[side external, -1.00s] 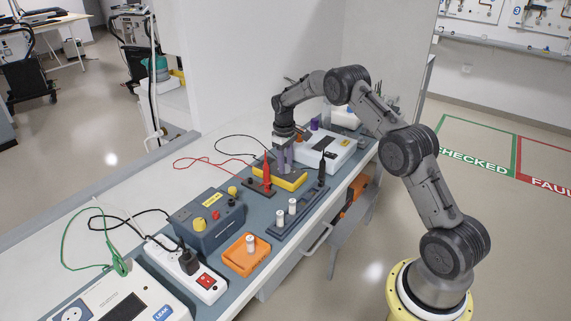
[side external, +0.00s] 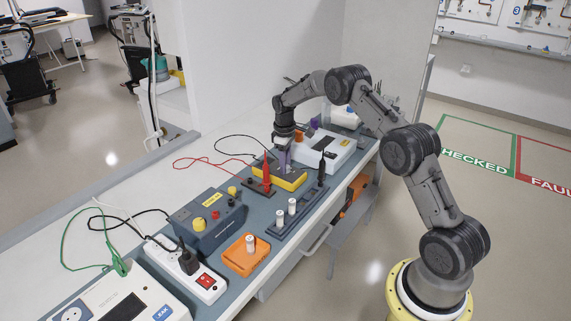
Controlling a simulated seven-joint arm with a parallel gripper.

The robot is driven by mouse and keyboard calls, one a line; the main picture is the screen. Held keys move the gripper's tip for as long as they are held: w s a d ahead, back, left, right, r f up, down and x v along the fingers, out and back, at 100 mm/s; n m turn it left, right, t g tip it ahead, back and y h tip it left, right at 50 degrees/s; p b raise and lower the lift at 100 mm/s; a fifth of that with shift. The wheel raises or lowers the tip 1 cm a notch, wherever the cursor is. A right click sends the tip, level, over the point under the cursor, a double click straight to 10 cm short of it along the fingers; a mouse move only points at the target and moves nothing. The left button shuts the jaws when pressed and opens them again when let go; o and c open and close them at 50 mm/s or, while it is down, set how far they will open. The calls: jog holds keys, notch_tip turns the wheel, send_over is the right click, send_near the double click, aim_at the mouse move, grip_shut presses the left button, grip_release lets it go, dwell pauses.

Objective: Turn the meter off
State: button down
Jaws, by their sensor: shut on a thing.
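The meter (side external: 293,181) is a dark-faced box with a yellow rim, lying flat on the bench mat. My gripper (side external: 284,168) points straight down over the middle of its face, with the fingertips at the face. It is shut on what seems to be the meter's dial, which the fingers hide. The dial's setting cannot be read from here. A red probe (side external: 267,171) stands upright at the meter's left, and a black probe (side external: 322,170) stands at its right.
A white device (side external: 335,152) lies behind the meter. In front are a rail with white cylinders (side external: 292,207), an orange tray (side external: 237,265), a blue-grey box (side external: 222,225) and a power strip (side external: 205,290). Red and black leads loop on the bench's left.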

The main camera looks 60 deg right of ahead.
jog(key=c, duration=0.5)
grip_release()
notch_tip(320, 180, up, 14)
jog(key=shift+a, duration=0.3)
